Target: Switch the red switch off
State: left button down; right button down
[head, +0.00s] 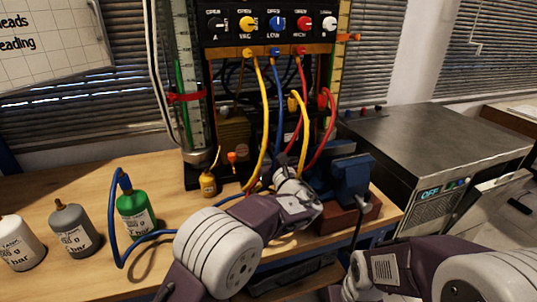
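The panel carries a row of knobs, and the red knob (301,23) is the one marked HIGH. I cannot read its setting for certain. A small red button or cap (378,107) also shows at the back left of the grey steel box; I cannot tell which is the red switch. My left gripper (283,173) is low in front of the panel among the hoses, well below the red knob and apart from it. Its wrist hides its fingers. My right arm comes in at the lower right, and its gripper is out of view.
Yellow, blue and red hoses (262,110) hang before the panel around my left gripper. A blue vise-like block (350,177) stands right of it. Green (134,212), grey (72,228) and white (18,245) bottles stand left. The grey steel box (430,140) has a display reading OFF.

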pick_arm(q)
jog(key=c, duration=1.3)
grip_release()
jog(key=p+v, duration=0.1)
jog(key=v, duration=0.8)
jog(key=shift+f, duration=0.1)
